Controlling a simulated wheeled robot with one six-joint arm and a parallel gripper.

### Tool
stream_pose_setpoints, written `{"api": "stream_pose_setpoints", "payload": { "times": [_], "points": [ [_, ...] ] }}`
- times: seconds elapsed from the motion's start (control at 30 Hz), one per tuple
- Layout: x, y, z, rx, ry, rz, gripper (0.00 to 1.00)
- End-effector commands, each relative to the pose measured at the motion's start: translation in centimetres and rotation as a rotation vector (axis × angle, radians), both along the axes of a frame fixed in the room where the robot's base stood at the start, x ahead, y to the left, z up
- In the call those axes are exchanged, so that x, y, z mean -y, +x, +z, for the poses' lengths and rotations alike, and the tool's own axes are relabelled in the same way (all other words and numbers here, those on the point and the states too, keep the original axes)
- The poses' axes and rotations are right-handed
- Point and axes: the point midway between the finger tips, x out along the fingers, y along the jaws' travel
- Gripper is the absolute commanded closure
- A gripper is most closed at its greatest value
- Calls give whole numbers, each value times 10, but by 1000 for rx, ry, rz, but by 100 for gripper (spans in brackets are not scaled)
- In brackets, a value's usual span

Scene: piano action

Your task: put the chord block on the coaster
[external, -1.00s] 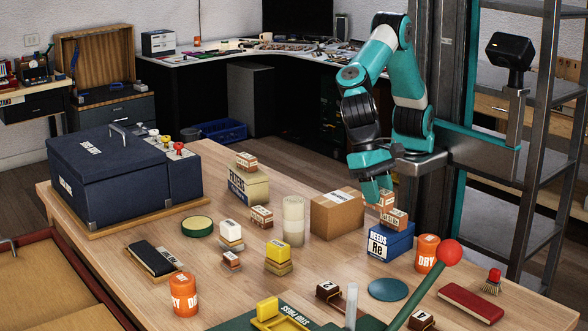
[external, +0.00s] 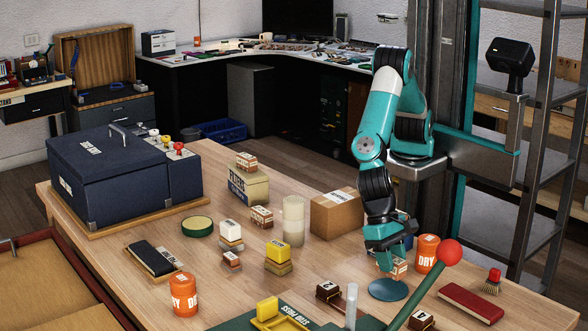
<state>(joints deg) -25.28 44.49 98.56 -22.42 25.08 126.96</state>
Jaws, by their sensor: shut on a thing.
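My gripper (external: 391,262) is shut on a small wooden block with dark lettering, which I take to be the chord block (external: 399,269). The gripper points down and its fingers hide part of the block. The coaster (external: 386,291) is a flat, round, dark teal disc on the table. The block is over the coaster's far edge, very low; I cannot tell whether it touches it.
An orange DRY tin (external: 427,253) stands close on the right, and a cardboard box (external: 337,213) behind on the left. The blue REEDS box (external: 408,243) is mostly hidden behind my gripper. A green lever with a red knob (external: 449,253) rises in front.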

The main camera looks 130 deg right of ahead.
Motion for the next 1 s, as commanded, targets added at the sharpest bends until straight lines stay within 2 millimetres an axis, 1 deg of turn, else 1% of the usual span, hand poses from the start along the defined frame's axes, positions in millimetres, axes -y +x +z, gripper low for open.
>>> {"api": "stream_pose_setpoints", "payload": {
  "times": [0.2,0.27,0.63,0.67,0.7,0.73,0.77,1.0],
  "points": [
    [0,-1,-32,-5,-2,1,90],
    [0,-1,-38,-3,-1,1,90],
    [0,0,-44,-1,-1,0,90],
    [0,0,-43,-1,-1,0,62],
    [0,0,-43,-1,-1,0,53],
    [0,0,-43,-1,-1,0,46],
    [0,0,-43,-1,-1,0,41],
    [0,0,-43,-1,0,0,41]
  ]
}}
